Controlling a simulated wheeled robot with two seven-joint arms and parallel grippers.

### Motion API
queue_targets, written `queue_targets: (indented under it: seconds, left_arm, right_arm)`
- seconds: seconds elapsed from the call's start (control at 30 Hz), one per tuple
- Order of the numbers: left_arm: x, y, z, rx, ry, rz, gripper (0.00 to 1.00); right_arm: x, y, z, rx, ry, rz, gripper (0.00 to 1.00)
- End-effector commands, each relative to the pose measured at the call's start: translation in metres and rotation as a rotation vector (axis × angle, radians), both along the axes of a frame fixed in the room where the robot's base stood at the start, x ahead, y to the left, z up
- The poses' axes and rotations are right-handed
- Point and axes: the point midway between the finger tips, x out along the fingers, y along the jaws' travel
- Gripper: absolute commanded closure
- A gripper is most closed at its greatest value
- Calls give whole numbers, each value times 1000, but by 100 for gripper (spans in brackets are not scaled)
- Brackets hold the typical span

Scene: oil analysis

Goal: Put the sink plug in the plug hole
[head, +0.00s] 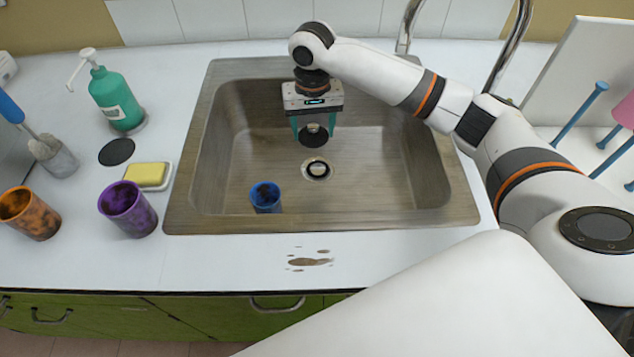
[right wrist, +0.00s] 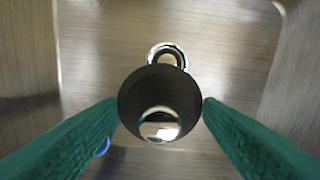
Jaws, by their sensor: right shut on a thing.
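My right gripper (head: 313,134) is inside the sink basin (head: 230,170), pointing down, its green fingers shut on a dark round sink plug (head: 311,138). In the right wrist view the plug (right wrist: 160,88) sits between the two fingertips (right wrist: 160,108), with a shiny part on its top. The plug hole (head: 317,170) has a metal rim and lies in the basin floor. In the head view it is below and slightly right of the plug. In the right wrist view the plug hole (right wrist: 168,54) shows just beyond the plug, partly covered by it. The plug is held above the floor, apart from the hole.
A blue cup (head: 265,197) stands in the basin's front left. A purple cup (head: 128,209), orange cup (head: 30,213), yellow sponge (head: 146,174), dark disc (head: 117,152) and green soap bottle (head: 115,98) are on the counter at left. A brown spill (head: 310,262) lies in front.

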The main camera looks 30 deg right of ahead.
Motion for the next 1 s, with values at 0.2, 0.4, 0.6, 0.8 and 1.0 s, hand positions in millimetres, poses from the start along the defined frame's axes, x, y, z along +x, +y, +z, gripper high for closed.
queue_targets:
  seconds: [0.2,0.4,0.6,0.8,1.0]
  left_arm:
    - [-2,1,-37,1,3,-1,31]
    - [-2,4,-42,6,3,-1,31]
    - [-1,7,-43,9,1,2,31]
    - [1,7,-46,8,-3,3,31]
    - [2,7,-49,8,-5,3,31]
  right_arm:
    - [20,-19,-50,1,1,-82,62]
    - [24,-25,-73,0,1,-103,62]
    - [24,-24,-102,0,0,-101,62]
    - [23,-25,-126,-1,1,-101,62]
    - [23,-25,-154,-1,-1,-101,62]
